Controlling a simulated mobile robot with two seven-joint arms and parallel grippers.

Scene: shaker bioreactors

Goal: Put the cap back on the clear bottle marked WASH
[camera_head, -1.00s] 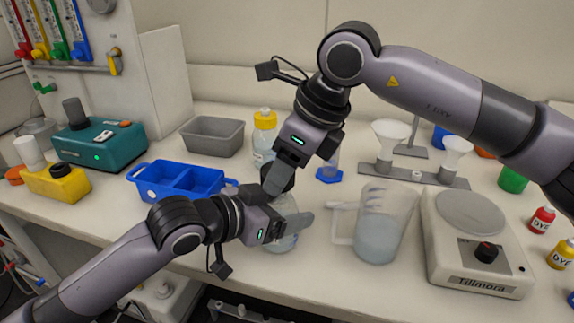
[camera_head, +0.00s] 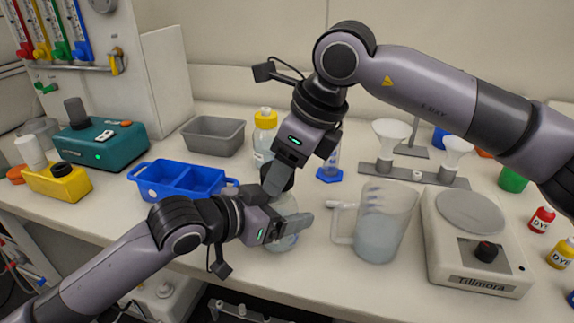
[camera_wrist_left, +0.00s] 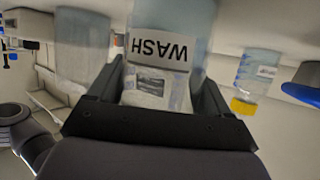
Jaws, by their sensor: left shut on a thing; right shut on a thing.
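The clear bottle marked WASH (camera_wrist_left: 165,60) fills the middle of the left wrist view, between the two fingers of my left gripper (camera_wrist_left: 160,95). In the head view the bottle (camera_head: 284,243) stands at the bench's front, partly hidden by my left gripper (camera_head: 284,226), which is shut on its body. My right gripper (camera_head: 277,183) points down right over the bottle's top. It is shut on a dark cap (camera_head: 289,182), mostly hidden by the finger. Whether the cap touches the bottle's neck cannot be told.
A clear jug (camera_head: 380,232) stands close to the right, beside a balance (camera_head: 470,250). A yellow-capped bottle (camera_head: 265,135) stands behind the grippers. A blue divided tray (camera_head: 180,180) and a grey bin (camera_head: 212,135) lie to the left.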

